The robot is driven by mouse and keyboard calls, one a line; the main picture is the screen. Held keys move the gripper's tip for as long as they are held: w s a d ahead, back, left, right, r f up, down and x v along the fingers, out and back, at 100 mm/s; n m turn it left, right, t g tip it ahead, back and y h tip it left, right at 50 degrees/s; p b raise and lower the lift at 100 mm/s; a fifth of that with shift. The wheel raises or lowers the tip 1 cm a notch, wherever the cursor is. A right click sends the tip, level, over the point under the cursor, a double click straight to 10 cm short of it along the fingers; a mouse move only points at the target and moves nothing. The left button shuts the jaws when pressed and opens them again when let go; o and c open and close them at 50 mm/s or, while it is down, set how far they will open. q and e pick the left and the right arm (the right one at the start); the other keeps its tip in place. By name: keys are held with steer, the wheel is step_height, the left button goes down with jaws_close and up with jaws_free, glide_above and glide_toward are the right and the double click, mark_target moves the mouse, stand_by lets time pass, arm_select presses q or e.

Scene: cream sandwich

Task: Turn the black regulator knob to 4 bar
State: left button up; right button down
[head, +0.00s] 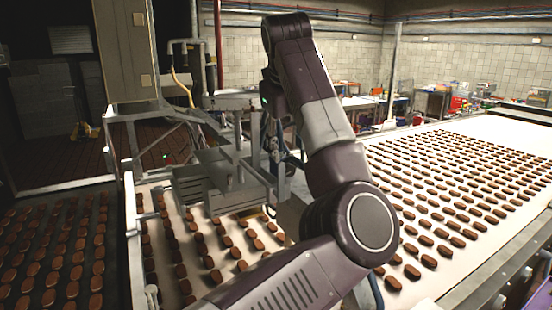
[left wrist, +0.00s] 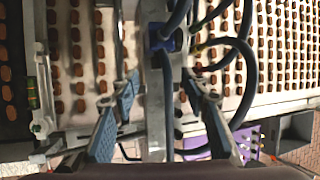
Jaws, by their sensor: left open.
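I cannot make out the black regulator knob or any scale on it in either view. In the left wrist view my left gripper (left wrist: 162,80) is open, its two blue-padded fingers spread on either side of an upright metal post (left wrist: 152,110). A blue fitting (left wrist: 163,40) sits on the post near the top, with thick dark blue hoses (left wrist: 240,62) looping from it to the right. I cannot tell whether a finger touches the post. In the head view my left gripper (head: 275,143) is small and partly hidden beside the machine frame. My right gripper is in neither view.
A wide conveyor (head: 414,306) with rows of brown biscuits runs on the right. A narrower belt with biscuits lies under the metal machine frame (head: 205,180). A grey cabinet (head: 125,50) stands at upper left. My arm crosses the middle of the head view.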

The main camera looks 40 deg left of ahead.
mark_target(289, 166)
arm_select(q)
steer(key=p+x, duration=0.3)
steer(key=x, duration=0.3)
steer(key=shift+f, duration=0.15)
steer(key=shift+w+a+f, duration=0.1)
steer(key=shift+w+f, duration=0.15)
steer(key=shift+f, duration=0.35)
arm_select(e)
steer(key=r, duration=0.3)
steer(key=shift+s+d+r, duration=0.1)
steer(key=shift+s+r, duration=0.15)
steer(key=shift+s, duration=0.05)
arm_select(q)
jaws_close()
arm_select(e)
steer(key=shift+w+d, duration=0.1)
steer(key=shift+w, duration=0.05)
